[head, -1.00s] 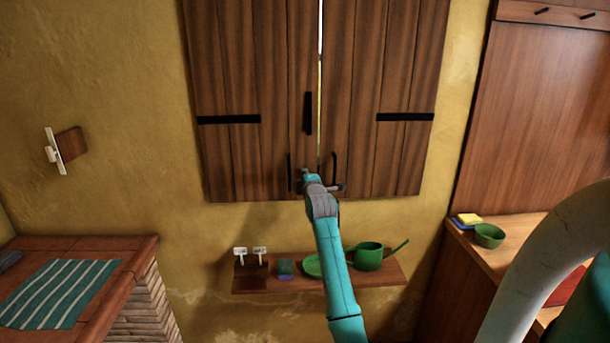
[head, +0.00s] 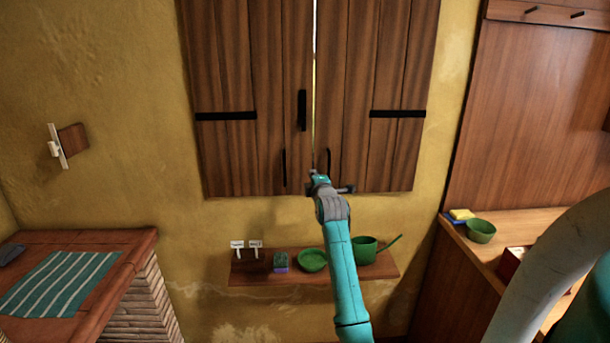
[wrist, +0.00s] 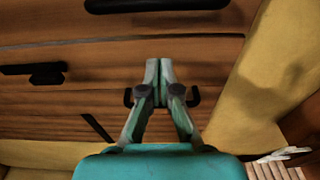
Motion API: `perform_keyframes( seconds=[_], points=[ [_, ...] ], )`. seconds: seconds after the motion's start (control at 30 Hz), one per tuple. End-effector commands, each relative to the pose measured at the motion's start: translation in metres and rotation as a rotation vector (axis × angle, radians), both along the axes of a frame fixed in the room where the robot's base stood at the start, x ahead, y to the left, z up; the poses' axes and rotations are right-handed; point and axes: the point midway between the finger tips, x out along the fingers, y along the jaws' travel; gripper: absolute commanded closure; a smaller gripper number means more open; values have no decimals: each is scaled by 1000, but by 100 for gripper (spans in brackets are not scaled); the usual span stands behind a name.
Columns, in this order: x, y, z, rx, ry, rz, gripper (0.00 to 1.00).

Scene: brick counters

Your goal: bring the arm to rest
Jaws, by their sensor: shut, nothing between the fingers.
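My arm reaches up the middle of the head view. My gripper (head: 317,176) is at the lower edge of the wooden shutters, in front of the narrow gap between them. In the wrist view my gripper (wrist: 158,64) has its fingertips together with nothing between them. The left shutter (head: 240,80) and the right shutter (head: 378,75) stand almost closed, with a thin bright slit between them. Dark handles show on both sides of the gap. Whether the fingers touch the wood cannot be told.
A wall shelf (head: 240,280) below holds a green plate (head: 312,260), a green pot (head: 363,250) and a sponge (head: 281,262). A brick counter (head: 130,248) with a striped cloth (head: 60,283) is at left. A wooden counter (head: 470,250) with a green bowl (head: 481,231) is at right.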

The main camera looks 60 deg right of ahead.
Motion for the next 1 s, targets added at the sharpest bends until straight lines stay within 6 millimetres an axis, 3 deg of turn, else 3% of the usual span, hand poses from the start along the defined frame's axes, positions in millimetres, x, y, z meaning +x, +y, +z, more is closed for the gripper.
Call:
perform_keyframes(
  seconds=[0.3, 0.73, 0.87, 1.0],
  points=[
    [-46, -17, -1, 1, 1, -2, 100],
    [-54, -19, -1, 2, -1, 1, 100],
    [-48, -3, -21, 27, -16, 16, 100],
    [-35, 44, -68, 100, -66, 56, 100]
  ],
)
